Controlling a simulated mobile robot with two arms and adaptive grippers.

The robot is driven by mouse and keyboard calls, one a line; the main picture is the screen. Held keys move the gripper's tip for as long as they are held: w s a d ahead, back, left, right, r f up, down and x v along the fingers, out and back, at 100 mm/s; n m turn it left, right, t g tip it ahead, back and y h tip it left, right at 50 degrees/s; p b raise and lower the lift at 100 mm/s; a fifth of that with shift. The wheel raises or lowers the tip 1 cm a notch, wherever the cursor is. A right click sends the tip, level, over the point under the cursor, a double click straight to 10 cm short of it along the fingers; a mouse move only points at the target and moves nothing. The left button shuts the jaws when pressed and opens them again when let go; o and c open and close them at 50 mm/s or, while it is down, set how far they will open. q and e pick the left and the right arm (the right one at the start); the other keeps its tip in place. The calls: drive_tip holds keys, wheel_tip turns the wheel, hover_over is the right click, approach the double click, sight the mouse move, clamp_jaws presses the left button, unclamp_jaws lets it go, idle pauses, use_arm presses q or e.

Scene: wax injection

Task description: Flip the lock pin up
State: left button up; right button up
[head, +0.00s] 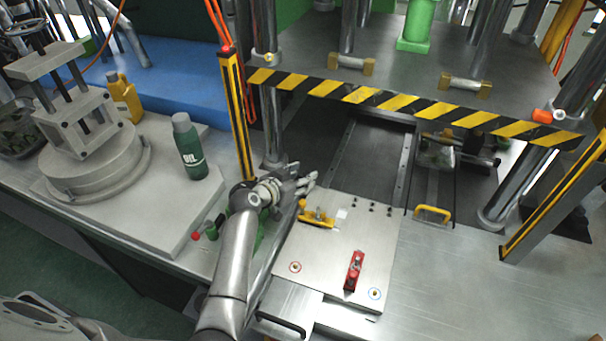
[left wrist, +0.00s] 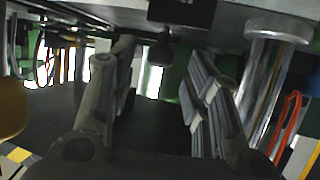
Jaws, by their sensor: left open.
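My left gripper (head: 302,183) is at the back left corner of the metal plate (head: 330,250), its fingers pointing right beneath the striped press edge. In the left wrist view the two fingers (left wrist: 163,85) stand apart with nothing gripped. A small dark rounded knob (left wrist: 156,50) shows beyond and between them, under a dark block; I cannot tell whether it is the lock pin. On the plate are a yellow clamp (head: 317,215), just in front of the fingers, and a red clamp (head: 354,270) nearer the front. No part is clearly recognisable as the lock pin. My right gripper is out of view.
A yellow-black post (head: 236,115) and a steel column (head: 273,125) stand close behind my left gripper. A green oil bottle (head: 189,147) stands on the grey block at left. A yellow handle (head: 432,213) is right of the plate. The table at front right is clear.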

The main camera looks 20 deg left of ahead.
use_arm(q)
drive_tip(key=shift+w+d+f, duration=0.2)
drive_tip(key=shift+w+f, duration=0.05)
drive_tip(key=shift+w, duration=0.35)
clamp_jaws()
